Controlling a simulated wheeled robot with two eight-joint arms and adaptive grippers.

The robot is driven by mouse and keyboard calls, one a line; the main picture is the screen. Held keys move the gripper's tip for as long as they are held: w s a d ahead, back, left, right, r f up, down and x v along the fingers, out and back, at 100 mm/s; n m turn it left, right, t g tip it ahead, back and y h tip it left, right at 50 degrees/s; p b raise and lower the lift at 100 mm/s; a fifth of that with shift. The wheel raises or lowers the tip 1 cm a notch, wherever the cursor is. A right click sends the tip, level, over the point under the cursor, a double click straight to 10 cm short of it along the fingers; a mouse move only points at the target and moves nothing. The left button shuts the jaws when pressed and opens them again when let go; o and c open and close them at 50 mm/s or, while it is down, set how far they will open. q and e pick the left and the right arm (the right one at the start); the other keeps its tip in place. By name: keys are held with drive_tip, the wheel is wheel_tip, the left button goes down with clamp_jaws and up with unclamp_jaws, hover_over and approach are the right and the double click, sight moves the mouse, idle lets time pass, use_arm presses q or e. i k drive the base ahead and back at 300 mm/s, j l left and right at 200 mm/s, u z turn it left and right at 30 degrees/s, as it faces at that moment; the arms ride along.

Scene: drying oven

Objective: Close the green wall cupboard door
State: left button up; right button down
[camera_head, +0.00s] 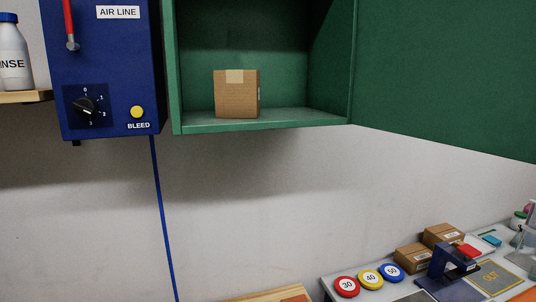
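The green wall cupboard (257,127) hangs at the top middle, with its inside in view. Its green door (450,75) stands open, swung out to the right from the cupboard's right side. The door's top and its far right part run out of the frame. A cardboard box (236,98) stands on the cupboard floor, left of the middle. Neither of my grippers shows in the head view.
A blue air line box (105,60) with a red lever, a dial and a yellow button is left of the cupboard. A bottle (13,58) stands on a shelf at far left. Below right, a bench holds coloured discs (370,279), small boxes (443,236) and a blue device (447,266).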

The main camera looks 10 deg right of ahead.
sight(458, 73)
drive_tip(key=l, duration=1.1)
drive_tip(key=i+l, duration=0.15)
drive_tip(key=l, duration=2)
drive_tip(key=l+u, duration=0.15)
drive_tip(key=u, duration=0.3)
drive_tip(key=l+u, duration=0.1)
drive_tip(key=u, duration=0.35)
drive_tip(key=l+u, duration=0.2)
drive_tip(key=u, duration=0.25)
